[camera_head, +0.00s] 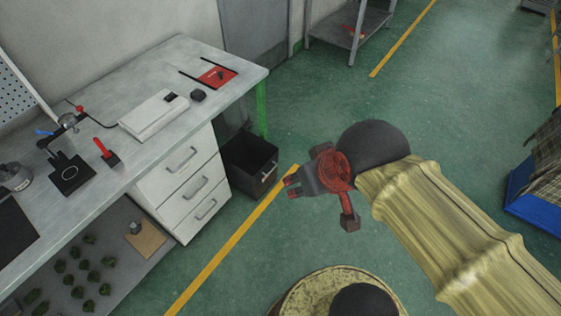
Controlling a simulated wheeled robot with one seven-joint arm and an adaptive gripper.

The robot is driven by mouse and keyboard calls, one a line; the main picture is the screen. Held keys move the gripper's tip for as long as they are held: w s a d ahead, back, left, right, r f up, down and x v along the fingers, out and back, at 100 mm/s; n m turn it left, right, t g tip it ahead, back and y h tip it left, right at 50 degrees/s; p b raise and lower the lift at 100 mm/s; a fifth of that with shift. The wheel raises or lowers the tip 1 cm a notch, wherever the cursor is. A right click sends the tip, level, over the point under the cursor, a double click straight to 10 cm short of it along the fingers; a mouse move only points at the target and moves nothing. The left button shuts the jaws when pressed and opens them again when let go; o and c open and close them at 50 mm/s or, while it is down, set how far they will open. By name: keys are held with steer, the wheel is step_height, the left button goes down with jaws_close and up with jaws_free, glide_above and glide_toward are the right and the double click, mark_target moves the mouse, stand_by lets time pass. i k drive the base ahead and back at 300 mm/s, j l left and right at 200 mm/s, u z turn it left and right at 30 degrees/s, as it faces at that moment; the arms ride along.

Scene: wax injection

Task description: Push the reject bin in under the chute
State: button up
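The reject bin (250,163) is a black, open-topped box on the green floor, under the right end of the workbench, beside the drawer unit. Its front, with a small light handle, faces the aisle and the yellow floor line. No chute can be clearly made out above it; the space under the bench top is dark and partly hidden. My gripper (289,187) is to the right of the bin, appears apart from it, and points left. Its reddish fingertips are small, and whether they are open or shut is unclear. Nothing is seen in them.
The bench (205,110) has a white drawer unit (185,180) left of the bin and a green leg (262,108) behind it. A yellow line (230,235) runs along the floor. A grey shelf (345,28) stands behind, a blue container (535,195) at right. Open floor lies between.

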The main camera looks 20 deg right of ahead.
mark_target(250, 161)
steer(key=i+j+z, duration=0.25)
steer(key=i, duration=0.25)
steer(key=i+j+z, duration=0.2)
steer(key=i, duration=0.25)
steer(key=i+j+z, duration=0.35)
steer(key=z, duration=0.45)
steer(key=i+j, duration=0.05)
steer(key=i, duration=0.05)
